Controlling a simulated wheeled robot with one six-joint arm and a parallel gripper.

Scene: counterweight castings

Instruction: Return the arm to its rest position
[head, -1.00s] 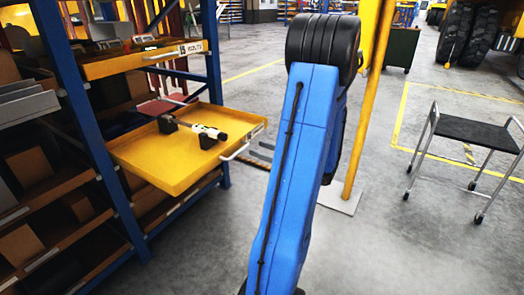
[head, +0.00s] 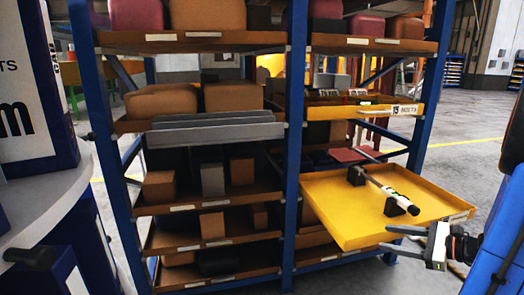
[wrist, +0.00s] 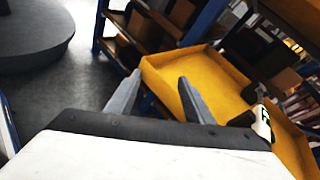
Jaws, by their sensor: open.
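My gripper (head: 405,241) is at the right of the head view, beside the front right corner of the pulled-out yellow drawer (head: 350,225). Its two grey fingers are spread apart with nothing between them. In the wrist view my gripper (wrist: 160,98) has open fingers in front of the yellow drawer (wrist: 165,78). My blue arm shows at the right edge of the head view. A white and black tool (head: 392,193) lies on black supports in the drawer, apart from the fingers. Its end shows in the wrist view (wrist: 262,122).
A blue-framed shelf rack (head: 296,120) with brown and grey castings fills the middle. A second yellow drawer (head: 362,111) is above the pulled-out one. A round grey-topped stand (head: 50,205) is at the left. Open floor (head: 475,160) shows at the right.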

